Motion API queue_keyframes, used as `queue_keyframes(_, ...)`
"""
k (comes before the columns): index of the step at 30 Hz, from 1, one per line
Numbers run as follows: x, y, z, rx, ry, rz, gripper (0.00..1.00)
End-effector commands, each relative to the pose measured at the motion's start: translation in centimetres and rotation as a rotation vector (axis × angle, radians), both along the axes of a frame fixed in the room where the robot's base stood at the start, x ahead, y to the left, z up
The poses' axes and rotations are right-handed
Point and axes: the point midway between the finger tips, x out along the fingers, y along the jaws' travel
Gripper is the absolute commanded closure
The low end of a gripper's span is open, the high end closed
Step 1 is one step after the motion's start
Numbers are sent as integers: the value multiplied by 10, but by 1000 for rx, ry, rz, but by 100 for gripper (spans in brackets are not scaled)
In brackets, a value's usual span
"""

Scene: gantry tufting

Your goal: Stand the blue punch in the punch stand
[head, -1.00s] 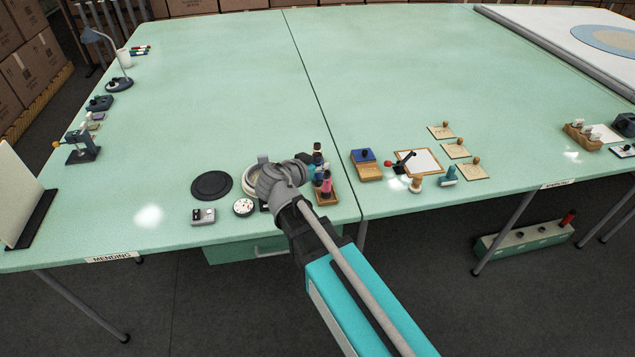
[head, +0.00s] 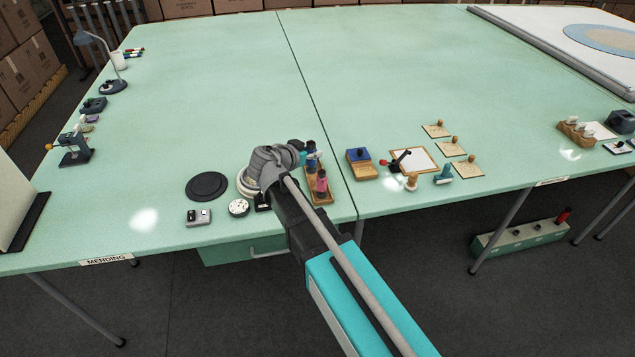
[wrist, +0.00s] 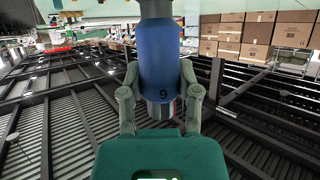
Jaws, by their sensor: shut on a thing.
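The blue punch (wrist: 159,60) is upright in the wrist view, a blue cylinder marked 9 with a grey metal end below. My gripper (wrist: 160,85) is shut on it, one finger on each side. In the head view my wrist and arm hide most of the gripper, and I cannot clearly make out the held punch. The punch stand (head: 322,199) is a small wooden block near the table's front edge, just right of my wrist. A pink punch (head: 321,184) stands in it. Darker punch-like tops show behind the pink one, close to my wrist; which are in the stand is unclear.
A black disc (head: 207,186), a grey box (head: 198,217) and a round dial (head: 238,208) lie left of my wrist. A wooden block with a blue pad (head: 361,163) and a small lever tool (head: 398,162) lie right of the stand. The table's back is clear.

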Motion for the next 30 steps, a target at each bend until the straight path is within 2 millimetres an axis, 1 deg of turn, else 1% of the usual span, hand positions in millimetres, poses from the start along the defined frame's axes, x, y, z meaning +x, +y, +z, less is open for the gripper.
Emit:
queue_keyframes(1, 19, 2, -3, 0, -1, -21, 100)
queue_keyframes(6, 54, -3, -10, -2, -1, -81, 100)
queue_keyframes(9, 68, -7, -13, -3, -1, -109, 100)
queue_keyframes(12, 77, -9, -14, -3, -2, -125, 100)
queue_keyframes(16, 81, -11, -15, -2, -2, -135, 100)
queue_keyframes(26, 80, -12, -15, -2, -2, -136, 100)
queue_keyframes(30, 80, -12, -19, -2, -2, -136, 100)
